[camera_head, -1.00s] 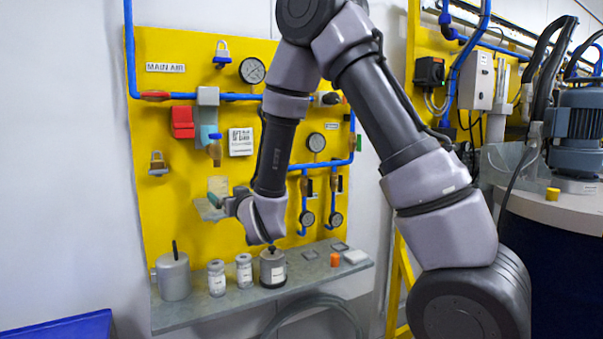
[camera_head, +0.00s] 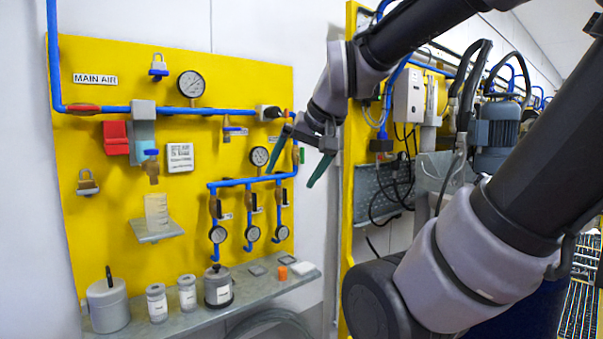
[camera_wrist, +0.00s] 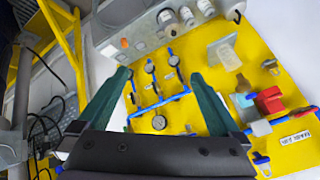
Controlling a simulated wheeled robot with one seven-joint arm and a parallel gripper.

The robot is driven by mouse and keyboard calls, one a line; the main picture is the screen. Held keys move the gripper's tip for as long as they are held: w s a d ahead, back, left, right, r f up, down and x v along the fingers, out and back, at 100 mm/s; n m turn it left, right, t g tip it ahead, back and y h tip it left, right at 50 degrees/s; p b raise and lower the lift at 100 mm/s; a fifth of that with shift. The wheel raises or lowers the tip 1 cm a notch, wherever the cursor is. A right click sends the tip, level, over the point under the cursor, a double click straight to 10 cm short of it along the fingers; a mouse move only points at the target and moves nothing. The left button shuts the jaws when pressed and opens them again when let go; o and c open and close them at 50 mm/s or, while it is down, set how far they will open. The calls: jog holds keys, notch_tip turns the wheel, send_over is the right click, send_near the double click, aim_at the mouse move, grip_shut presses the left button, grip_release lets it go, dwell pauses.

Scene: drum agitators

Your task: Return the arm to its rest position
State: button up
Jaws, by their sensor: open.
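My gripper (camera_head: 303,155) is in front of the right edge of the yellow air panel (camera_head: 110,215), with its two green fingers spread apart. It is open and holds nothing. In the wrist view my gripper (camera_wrist: 160,88) shows its fingers on both sides, with the panel (camera_wrist: 215,80) and its gauges between and beyond them. My arm runs from the gripper up and across the top right of the head view, then down to its base.
A grey shelf (camera_head: 250,292) below the panel holds canisters (camera_head: 108,305), small jars and an orange piece (camera_head: 283,272). Blue pipes (camera_head: 170,110) and gauges (camera_head: 191,84) line the panel. A grey control box (camera_head: 409,97) and a blue motor (camera_head: 497,137) stand to the right.

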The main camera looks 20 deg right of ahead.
jog(key=s, duration=0.3)
jog(key=shift+d+g, duration=0.25)
jog(key=shift+g, duration=0.05)
